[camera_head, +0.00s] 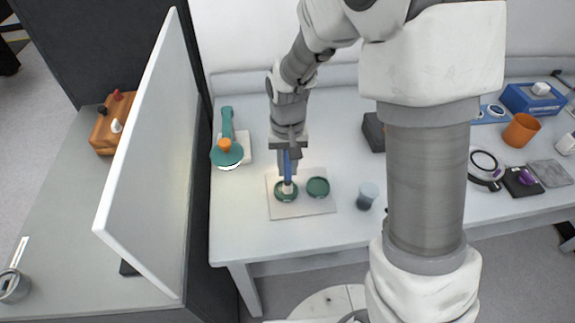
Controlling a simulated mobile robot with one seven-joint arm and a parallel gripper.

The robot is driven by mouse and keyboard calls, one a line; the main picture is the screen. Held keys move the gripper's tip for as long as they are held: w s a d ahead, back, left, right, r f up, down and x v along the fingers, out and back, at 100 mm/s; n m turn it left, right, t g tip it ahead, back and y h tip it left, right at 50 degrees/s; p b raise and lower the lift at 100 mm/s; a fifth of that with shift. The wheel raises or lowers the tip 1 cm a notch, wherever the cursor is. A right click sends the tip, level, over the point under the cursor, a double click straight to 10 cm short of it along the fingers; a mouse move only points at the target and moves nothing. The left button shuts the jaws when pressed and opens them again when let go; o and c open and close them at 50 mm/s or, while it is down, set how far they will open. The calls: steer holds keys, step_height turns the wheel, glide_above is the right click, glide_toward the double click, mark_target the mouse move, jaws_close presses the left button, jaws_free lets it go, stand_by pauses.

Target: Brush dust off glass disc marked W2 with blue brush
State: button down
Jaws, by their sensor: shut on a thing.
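My gripper (288,158) points down over the white table and is shut on the blue brush (288,168), which hangs upright. The brush's pale tip is at a dark green disc (280,196), the left one of two on a light square mat (298,211). The tip seems to touch this disc, but I cannot be sure. The other green disc (318,187) lies to the right on the same mat. The W2 marking is too small to read, so I cannot tell which disc bears it. Dust is not discernible.
A green tool with an orange knob (225,145) stands left of the mat. A small grey-topped jar (368,190) stands right of it. An orange cup (521,130), a blue box (533,98) and a magnifier-like ring (485,160) are farther right. A white upright panel (155,160) borders the left.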

steer(key=shift+w+a+r, duration=0.1)
steer(key=shift+r, duration=0.05)
steer(key=shift+w+a, duration=0.85)
steer(key=shift+a, duration=0.15)
steer(key=shift+f, duration=0.5)
stand_by(0.4)
steer(key=shift+s+d+b, duration=0.4)
steer(key=shift+s+d, duration=0.1)
steer(key=shift+d, duration=0.1)
steer(key=shift+s+d, duration=0.2)
steer(key=shift+d, duration=0.05)
steer(key=shift+s+d, duration=0.45)
steer(key=shift+d, duration=0.1)
steer(key=shift+r, duration=0.1)
stand_by(0.5)
steer(key=shift+r+p, duration=0.35)
steer(key=shift+r, duration=0.15)
